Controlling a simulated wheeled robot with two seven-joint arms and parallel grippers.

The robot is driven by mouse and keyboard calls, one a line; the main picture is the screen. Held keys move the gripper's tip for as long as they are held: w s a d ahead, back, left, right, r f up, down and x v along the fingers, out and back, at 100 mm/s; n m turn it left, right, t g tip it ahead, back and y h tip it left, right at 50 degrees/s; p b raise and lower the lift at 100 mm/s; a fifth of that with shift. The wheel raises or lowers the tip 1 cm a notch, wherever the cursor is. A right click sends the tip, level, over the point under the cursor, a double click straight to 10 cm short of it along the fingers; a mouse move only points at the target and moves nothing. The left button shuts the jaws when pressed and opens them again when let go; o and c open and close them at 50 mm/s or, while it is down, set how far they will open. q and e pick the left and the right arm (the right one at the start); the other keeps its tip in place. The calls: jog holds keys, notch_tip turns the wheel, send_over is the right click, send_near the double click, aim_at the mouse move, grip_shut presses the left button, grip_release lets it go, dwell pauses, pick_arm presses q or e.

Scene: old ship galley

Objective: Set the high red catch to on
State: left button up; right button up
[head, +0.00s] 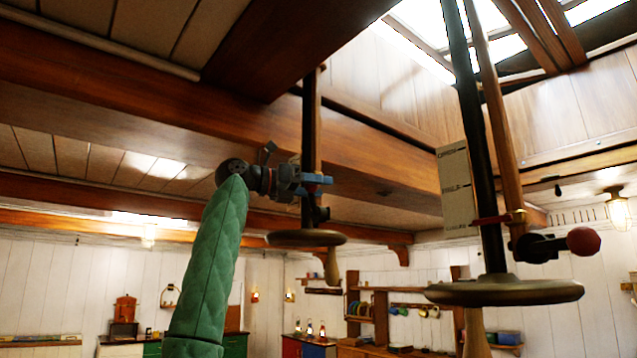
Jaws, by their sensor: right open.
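A red round knob (583,241) sits on a short black bracket on the right-hand pole, above a wide disc (505,291). A small red bar (490,220) crosses that pole beside a brass collar. A label plate (457,188) hangs next to it; its lettering is too small to read surely. I cannot tell which red part is the catch, or its setting. My right gripper (318,182) is open, beside the left-hand hanging pole (311,120) and well left of the red knob. Blue and red bits show at its tips; the contact there is unclear. My left gripper is out of view.
The left-hand pole ends in a smaller disc (306,238) with a wooden handle (332,266) close below my gripper. Heavy ceiling beams (180,100) run above. A lit lamp (619,211) hangs at far right. Open air lies between the two poles.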

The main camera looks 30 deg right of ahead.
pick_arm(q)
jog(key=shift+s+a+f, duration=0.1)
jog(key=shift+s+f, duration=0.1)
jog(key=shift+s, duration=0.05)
pick_arm(e)
jog(key=shift+d, duration=0.35)
jog(key=shift+s, duration=0.1)
grip_shut()
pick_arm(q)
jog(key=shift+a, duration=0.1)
pick_arm(e)
jog(key=shift+d, duration=0.1)
